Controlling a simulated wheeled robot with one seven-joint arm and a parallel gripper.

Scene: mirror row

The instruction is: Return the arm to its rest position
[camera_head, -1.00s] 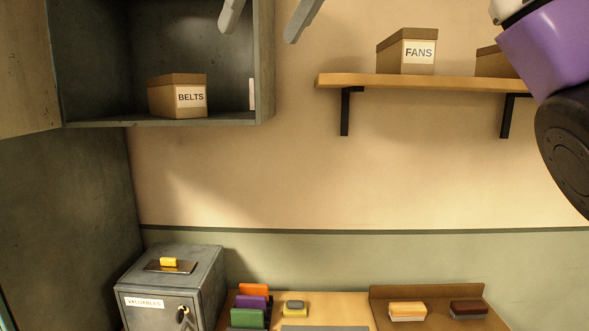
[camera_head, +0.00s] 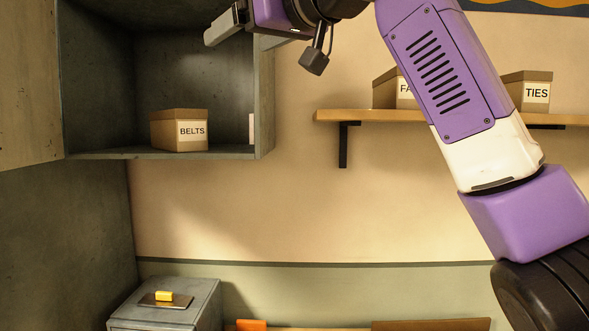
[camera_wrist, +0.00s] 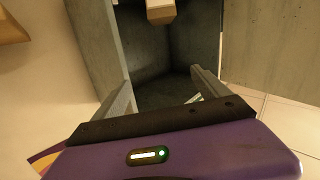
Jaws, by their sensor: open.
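My gripper (camera_head: 236,35) is at the top of the head view, in front of the upper right of the open wall cabinet (camera_head: 265,115). One grey finger shows clearly; the other is partly hidden behind the purple wrist. In the wrist view my gripper (camera_wrist: 162,95) has its two fingers spread apart with nothing between them. The cabinet interior (camera_wrist: 150,58) lies beyond the fingers there. My purple and white arm reaches from the lower right up to the top middle of the head view.
A shelf (camera_head: 370,117) on the right holds a box marked FA, partly covered by my arm, and a TIES box (camera_head: 527,91). A grey safe (camera_head: 170,300) stands below. The wall between is bare.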

